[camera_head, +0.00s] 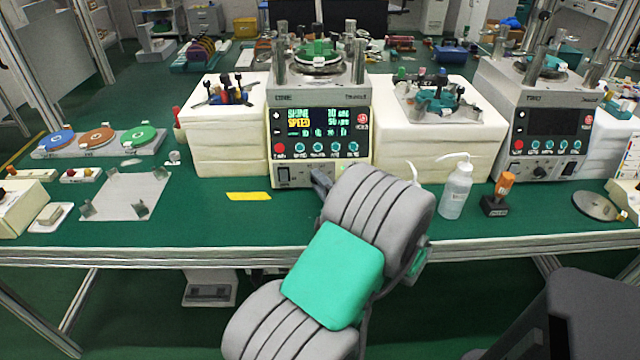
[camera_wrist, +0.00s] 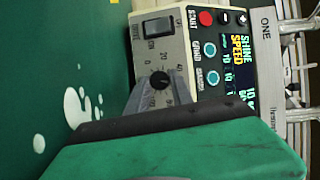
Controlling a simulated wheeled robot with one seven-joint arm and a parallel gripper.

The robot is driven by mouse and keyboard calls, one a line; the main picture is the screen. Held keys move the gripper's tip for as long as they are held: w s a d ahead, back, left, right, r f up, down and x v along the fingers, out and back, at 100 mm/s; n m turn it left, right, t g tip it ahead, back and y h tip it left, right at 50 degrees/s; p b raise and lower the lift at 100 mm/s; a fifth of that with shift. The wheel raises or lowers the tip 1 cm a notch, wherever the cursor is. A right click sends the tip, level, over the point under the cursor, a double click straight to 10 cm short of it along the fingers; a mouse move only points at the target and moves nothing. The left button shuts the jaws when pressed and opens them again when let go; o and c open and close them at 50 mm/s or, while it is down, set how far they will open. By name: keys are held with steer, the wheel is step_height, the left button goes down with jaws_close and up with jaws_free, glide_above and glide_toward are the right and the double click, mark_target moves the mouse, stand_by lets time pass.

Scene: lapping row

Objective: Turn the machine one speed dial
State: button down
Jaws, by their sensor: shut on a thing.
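Machine one (camera_head: 320,97) stands at the back middle of the bench, with its screen (camera_head: 319,122) lit and showing SHINE and SPEED lines; the small figures are hard to read. In the wrist view its panel appears turned sideways, with the screen (camera_wrist: 238,58) at the right. The black speed dial (camera_wrist: 160,78) sits on a numbered scale, low on the panel beside the rocker switch (camera_wrist: 158,27). My gripper (camera_wrist: 160,88) is shut on the dial, one finger on each side. In the head view my gripper (camera_head: 321,180) reaches the lower panel and covers the dial.
A second machine (camera_head: 540,125) with a dark screen stands to the right. White foam blocks (camera_head: 228,155) flank machine one. A squeeze bottle (camera_head: 456,190) and an orange-handled stamp (camera_head: 497,200) stand right of my arm. A yellow strip (camera_head: 249,196) lies on open green mat at left.

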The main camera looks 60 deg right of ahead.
steer(key=shift+w+a+f, duration=0.1)
steer(key=shift+w+a, duration=0.05)
steer(key=c, duration=1.4)
jaws_free()
steer(key=shift+w, duration=0.15)
steer(key=shift+s, duration=0.2)
steer(key=shift+s+a, duration=0.15)
steer(key=shift+s, duration=0.15)
steer(key=v, duration=0.7)
